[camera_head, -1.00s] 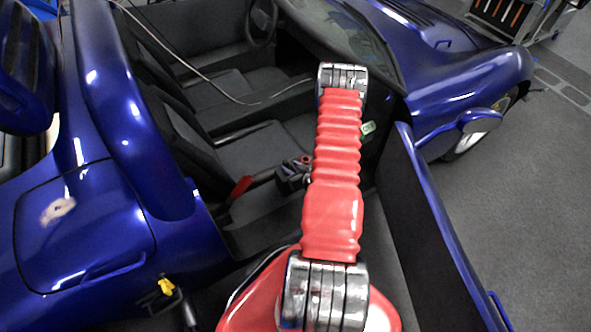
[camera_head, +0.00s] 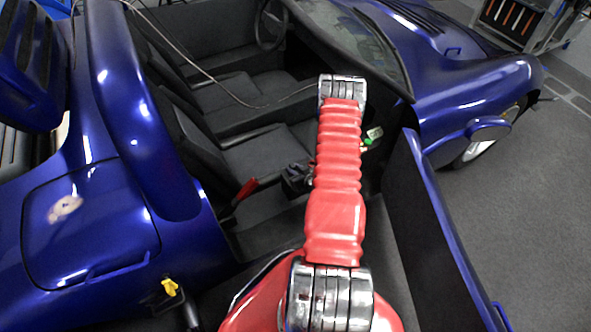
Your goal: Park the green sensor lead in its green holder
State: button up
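A small bright green part (camera_head: 368,141) with a pale label-like piece shows just right of my red arm, inside the car near the passenger footwell. I cannot tell whether it is the green lead or its green holder. A thin grey cable (camera_head: 215,82) runs from the upper left across the cabin and passes out of sight behind my arm; I cannot tell what it ends in. My arm reaches forward into the cabin through the open door.
The open blue door (camera_head: 445,235) stands right of my arm. Black seats (camera_head: 265,155) and a red lever (camera_head: 247,188) lie left of it. A yellow part (camera_head: 170,287) is at the lower left. The windshield (camera_head: 365,45) is ahead. Grey floor at right is clear.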

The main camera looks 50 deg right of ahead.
grip_shut()
jog(key=shift+r, duration=0.8)
dwell(0.8)
jog(key=shift+r, duration=1.95)
